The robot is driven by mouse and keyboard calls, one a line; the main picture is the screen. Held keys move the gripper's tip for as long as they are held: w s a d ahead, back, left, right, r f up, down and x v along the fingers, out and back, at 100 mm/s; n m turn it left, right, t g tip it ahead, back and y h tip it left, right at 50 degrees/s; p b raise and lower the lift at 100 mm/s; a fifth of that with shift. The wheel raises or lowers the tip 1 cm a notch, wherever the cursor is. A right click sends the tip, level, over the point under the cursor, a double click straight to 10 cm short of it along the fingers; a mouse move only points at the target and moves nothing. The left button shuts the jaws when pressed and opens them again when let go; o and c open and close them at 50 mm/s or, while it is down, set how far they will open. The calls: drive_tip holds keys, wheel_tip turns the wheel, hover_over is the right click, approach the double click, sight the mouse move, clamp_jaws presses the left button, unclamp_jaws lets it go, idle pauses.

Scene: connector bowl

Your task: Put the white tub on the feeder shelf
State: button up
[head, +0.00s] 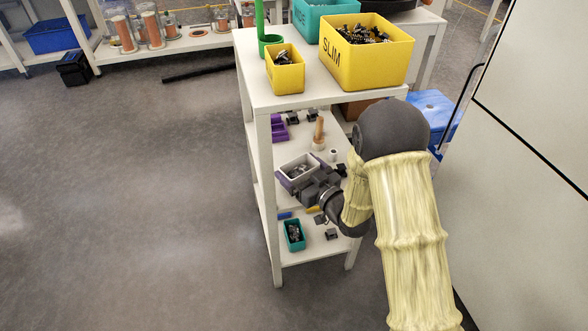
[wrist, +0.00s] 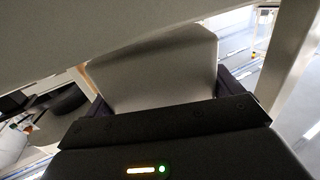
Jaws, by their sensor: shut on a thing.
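The white tub (head: 313,161) shows in the head view at the middle level of the white shelf unit (head: 262,150), with small grey parts inside. My gripper (head: 300,181) is shut on the tub, its dark fingers at the tub's sides. In the wrist view the tub's pale wall (wrist: 150,72) fills the space between the fingers (wrist: 160,98). The tub looks roughly upright. I cannot tell whether its base touches the shelf. Which level is the feeder shelf is not marked in view.
Yellow bins, the larger marked SLIM (head: 365,66), and a teal bin (head: 325,14) stand on top. A wooden-handled tool (head: 318,132) and purple bins (head: 278,127) are on the middle level. A small teal bin (head: 294,236) sits lower. The top board overhangs my arm.

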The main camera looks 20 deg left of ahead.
drive_tip(key=shift+w+a+f+b, duration=0.3)
drive_tip(key=shift+w+a+b, duration=0.05)
drive_tip(key=shift+a, duration=0.2)
drive_tip(key=shift+w+a+f+b, duration=0.25)
drive_tip(key=shift+w+a+b, duration=0.1)
drive_tip(key=shift+a, duration=0.15)
drive_tip(key=shift+f, duration=0.3)
drive_tip(key=shift+r, duration=0.1)
drive_tip(key=o, duration=0.8)
drive_tip(key=shift+d, duration=0.1)
drive_tip(key=p+v, duration=0.3)
drive_tip(key=v, duration=0.9)
